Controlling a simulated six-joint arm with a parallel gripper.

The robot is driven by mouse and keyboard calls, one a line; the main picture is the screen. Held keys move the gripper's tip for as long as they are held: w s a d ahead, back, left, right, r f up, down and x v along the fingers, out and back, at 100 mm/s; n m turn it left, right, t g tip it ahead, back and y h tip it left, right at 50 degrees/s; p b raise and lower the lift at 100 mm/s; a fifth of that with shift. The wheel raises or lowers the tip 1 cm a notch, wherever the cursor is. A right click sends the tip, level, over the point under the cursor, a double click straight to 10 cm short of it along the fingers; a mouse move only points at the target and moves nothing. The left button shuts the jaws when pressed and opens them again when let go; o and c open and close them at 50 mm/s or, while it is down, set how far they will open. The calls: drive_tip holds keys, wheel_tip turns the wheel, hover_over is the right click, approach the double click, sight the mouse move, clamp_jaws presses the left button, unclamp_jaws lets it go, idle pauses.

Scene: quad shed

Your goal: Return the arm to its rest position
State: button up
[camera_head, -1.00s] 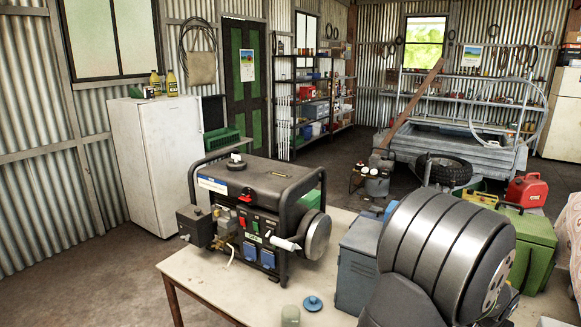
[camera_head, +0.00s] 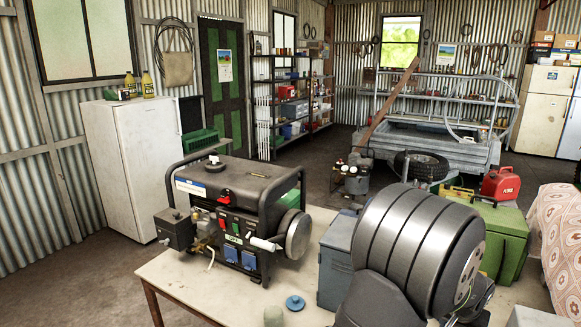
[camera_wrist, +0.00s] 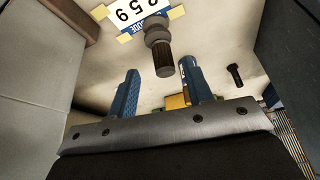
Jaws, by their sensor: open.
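My gripper (camera_wrist: 159,72) shows in the wrist view as two blue fingers standing apart, open, beyond a grey metal bar with screws. A dark cylindrical piece with a ribbed end (camera_wrist: 162,58) appears between and beyond the fingertips. I cannot tell how far away it is, and nothing is clearly held. In the head view the big dark rounded links of my own arm fill the lower right, and my gripper is out of sight there. The table (camera_head: 180,285) shows to the left of my arm.
A generator (camera_head: 235,215) stands on the table, with a blue lid (camera_head: 295,303) and a grey-green cylinder (camera_head: 273,316) before it. A blue-grey metal box (camera_head: 335,262) is close beside my arm; a green box (camera_head: 505,240) and red can (camera_head: 500,184) lie behind. Floor at left is clear.

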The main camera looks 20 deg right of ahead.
drive_tip(key=x, duration=0.3)
drive_tip(key=shift+f, duration=0.15)
wheel_tip(320, 180, up, 15)
drive_tip(key=w+d+n, duration=0.2)
drive_tip(key=w+d, duration=1.1)
drive_tip(key=d, duration=0.2)
drive_tip(key=shift+t, duration=0.3)
drive_tip(key=shift+w+d+f, duration=0.1)
drive_tip(key=shift+w+f, duration=0.05)
drive_tip(key=shift+f, duration=1)
drive_tip(key=shift+w+d+f, duration=0.1)
drive_tip(key=shift+w+f, duration=0.05)
drive_tip(key=shift+f, duration=0.95)
